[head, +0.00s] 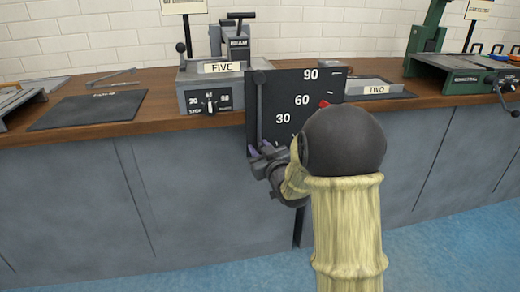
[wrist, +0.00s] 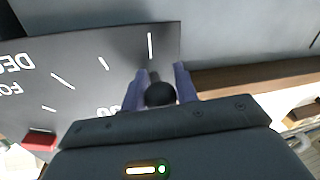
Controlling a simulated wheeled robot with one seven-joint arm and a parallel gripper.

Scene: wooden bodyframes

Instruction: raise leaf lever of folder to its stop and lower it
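The folder's dark plate (head: 325,88) stands upright at the bench front, marked 30, 60 and 90. Its thin leaf lever (head: 260,112) hangs straight down from a round pivot at the plate's upper left. A red stop (head: 325,103) sits on the plate past the 60 mark; it also shows in the wrist view (wrist: 40,140). My gripper (head: 261,148) is at the lever's lower end. In the wrist view, the black lever knob (wrist: 160,95) fills the gap between my purple fingers (wrist: 164,72), which appear closed on it. My arm hides the plate's lower right.
Behind the plate stand a grey machine labelled FIVE (head: 222,68) with a small dial and a block labelled TWO (head: 376,89). A green machine (head: 460,75) stands at the right. A flat dark plate (head: 88,109) lies on the wooden bench at left.

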